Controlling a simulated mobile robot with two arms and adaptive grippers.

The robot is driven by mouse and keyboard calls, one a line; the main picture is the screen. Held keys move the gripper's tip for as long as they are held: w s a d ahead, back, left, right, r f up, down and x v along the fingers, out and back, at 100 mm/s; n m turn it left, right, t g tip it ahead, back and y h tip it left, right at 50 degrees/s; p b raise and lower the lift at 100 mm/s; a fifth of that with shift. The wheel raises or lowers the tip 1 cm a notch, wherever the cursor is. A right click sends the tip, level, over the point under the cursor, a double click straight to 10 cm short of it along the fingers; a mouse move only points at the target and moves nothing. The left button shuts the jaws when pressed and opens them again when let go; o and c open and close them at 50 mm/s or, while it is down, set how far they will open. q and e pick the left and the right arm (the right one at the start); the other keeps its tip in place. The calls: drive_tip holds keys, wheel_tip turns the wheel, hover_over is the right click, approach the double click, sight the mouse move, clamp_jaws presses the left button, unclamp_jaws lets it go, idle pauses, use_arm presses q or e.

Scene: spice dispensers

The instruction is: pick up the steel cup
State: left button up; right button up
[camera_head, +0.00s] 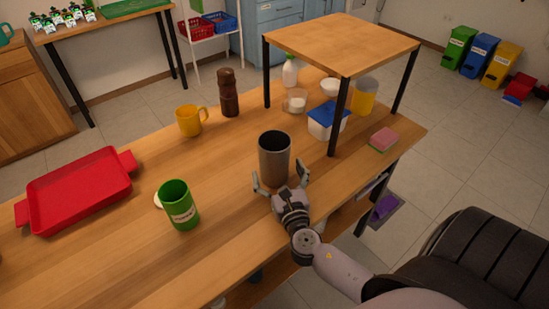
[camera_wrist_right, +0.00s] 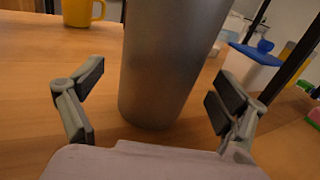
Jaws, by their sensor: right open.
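The steel cup (camera_head: 274,158) is a tall, dark grey cylinder standing upright on the wooden table. It fills the middle of the right wrist view (camera_wrist_right: 168,65), where its top is cut off. My right gripper (camera_head: 281,186) is open, low over the table on the near side of the cup. In the right wrist view its fingers (camera_wrist_right: 158,100) stand apart, one to each side of the cup's lower part, with visible gaps between the pads and the cup. My left gripper is not in view.
A green can (camera_head: 178,207) and a red tray (camera_head: 80,190) are to the left. A yellow mug (camera_head: 189,121) and a brown grinder (camera_head: 229,95) stand behind. A raised wooden shelf (camera_head: 340,44) with black legs is at the right, over a blue-lidded container (camera_head: 327,119). A pink sponge (camera_head: 383,138) lies nearby.

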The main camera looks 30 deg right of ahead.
drive_tip(key=shift+x, duration=0.95)
drive_tip(key=c, duration=1.4)
